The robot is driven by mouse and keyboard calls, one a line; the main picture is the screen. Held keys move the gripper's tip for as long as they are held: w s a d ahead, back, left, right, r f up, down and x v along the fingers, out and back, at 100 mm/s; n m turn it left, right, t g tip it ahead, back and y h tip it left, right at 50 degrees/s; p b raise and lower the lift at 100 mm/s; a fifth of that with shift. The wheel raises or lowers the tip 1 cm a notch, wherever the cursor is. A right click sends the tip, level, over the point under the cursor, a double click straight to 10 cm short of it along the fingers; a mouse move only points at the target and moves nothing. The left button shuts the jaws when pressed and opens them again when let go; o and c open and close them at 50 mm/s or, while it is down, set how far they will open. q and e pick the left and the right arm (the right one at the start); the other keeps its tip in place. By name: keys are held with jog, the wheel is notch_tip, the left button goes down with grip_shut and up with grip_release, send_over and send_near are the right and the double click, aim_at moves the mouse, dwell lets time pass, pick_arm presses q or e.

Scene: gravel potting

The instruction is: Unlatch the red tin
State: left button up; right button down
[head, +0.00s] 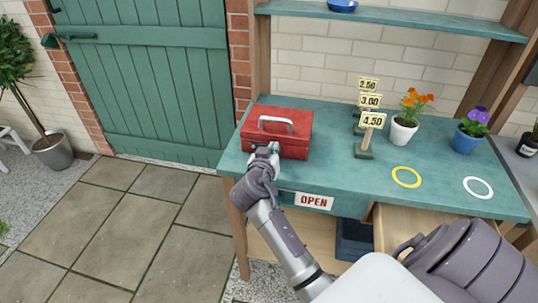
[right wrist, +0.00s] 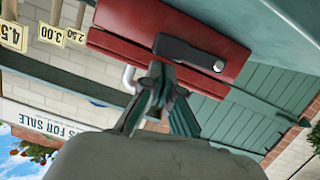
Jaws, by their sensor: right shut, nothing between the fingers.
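The red tin (head: 290,142) stands on the left end of the teal bench, its lid down and a pale grey handle (head: 275,121) on top. In the right wrist view the tin (right wrist: 122,47) appears turned over, with a dark latch bar (right wrist: 188,53) across its front face. My right gripper (head: 266,149) is shut and empty at the tin's front. In the wrist view its fingertips (right wrist: 161,70) are close beside one end of the latch; I cannot tell whether they touch it. In the head view my gripper hides the latch. My left gripper is not in view.
Price signs (head: 364,150) stand right of the tin. Orange (head: 403,133) and purple (head: 467,142) potted flowers stand further right, behind a yellow ring (head: 406,177) and a white ring (head: 478,188). An OPEN sign (head: 314,201) hangs on the bench front.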

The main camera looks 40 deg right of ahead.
jog(key=shift+s+d+f+m+b, duration=0.2)
jog(key=shift+f+m+b, duration=0.45)
jog(key=shift+b, duration=0.25)
jog(key=shift+r, duration=0.15)
